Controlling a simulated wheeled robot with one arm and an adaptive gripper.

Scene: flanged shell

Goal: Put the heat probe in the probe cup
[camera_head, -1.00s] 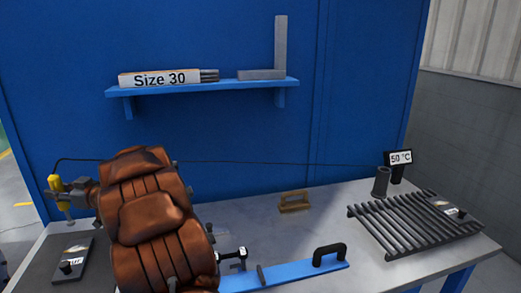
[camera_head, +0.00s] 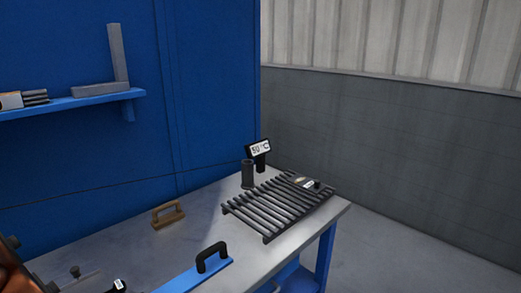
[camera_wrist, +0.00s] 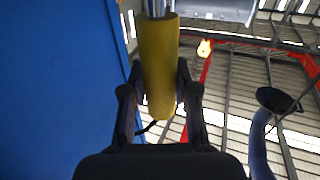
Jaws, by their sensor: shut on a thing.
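The heat probe (camera_wrist: 159,65) has a yellow handle and a metal shaft in the wrist view. My gripper (camera_wrist: 158,85) is shut on its handle, with one finger on each side. The probe's tip is out of view. The probe cup (camera_head: 248,174) is a dark upright cylinder on the bench, beside the 50 °C display (camera_head: 258,150). My gripper and the probe are outside the head view, so their distance from the cup cannot be told.
A slatted dark rack (camera_head: 268,209) stands just right of the cup. A wooden-coloured handle block (camera_head: 168,216) and a blue bar with a black handle (camera_head: 200,272) lie on the bench (camera_head: 115,258). A thin cable (camera_head: 100,188) crosses the blue panel. A shelf (camera_head: 85,104) hangs above.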

